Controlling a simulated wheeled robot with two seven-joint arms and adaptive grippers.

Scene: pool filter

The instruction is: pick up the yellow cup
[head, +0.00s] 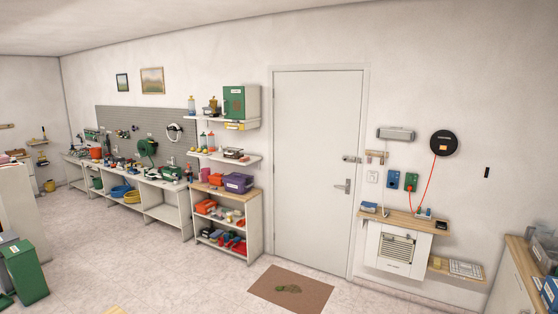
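I cannot make out a yellow cup for certain in the head view. A small yellow container (50,186) stands at the far left near the wall, too small to tell whether it is a cup. A yellow basin-like item (132,197) sits in a lower bay of the long workbench, beside a blue one. A bit of something yellow (116,310) shows at the bottom edge, mostly cut off. Neither of my grippers is in view.
A long cluttered workbench (173,206) and a shelf unit (255,225) line the back wall. A shut door (316,170) has a brown mat (291,289) before it. A green bin (24,270) stands at left, a cabinet (510,285) at right. Open floor lies between.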

